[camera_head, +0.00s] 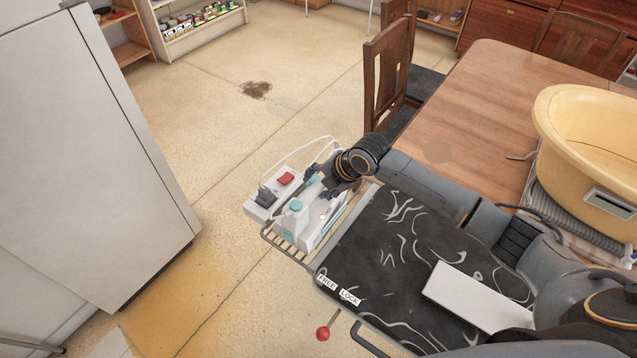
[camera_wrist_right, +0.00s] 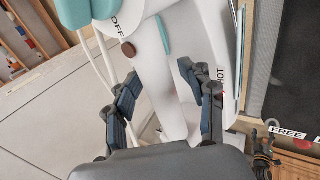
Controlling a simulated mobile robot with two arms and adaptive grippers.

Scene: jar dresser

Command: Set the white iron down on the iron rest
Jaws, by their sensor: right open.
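The white iron (camera_head: 303,222) with teal parts is at the left end of the ironing board, over the slatted metal iron rest (camera_head: 285,246). It appears to sit on the rest, but its underside is hidden. My right gripper (camera_head: 337,190) is at the iron's far right side. In the right wrist view, the open fingers of the gripper (camera_wrist_right: 161,75) stand on either side of a white part of the iron (camera_wrist_right: 200,35), with gaps showing. My left gripper is not in view.
The black patterned ironing board (camera_head: 375,262) lies under my right arm. A white box with a red switch (camera_head: 285,178) and a cord is beside the iron. A wooden table (camera_head: 485,105) holds a yellow basin (camera_head: 590,130). A white cabinet (camera_head: 80,150) stands left, with open floor between.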

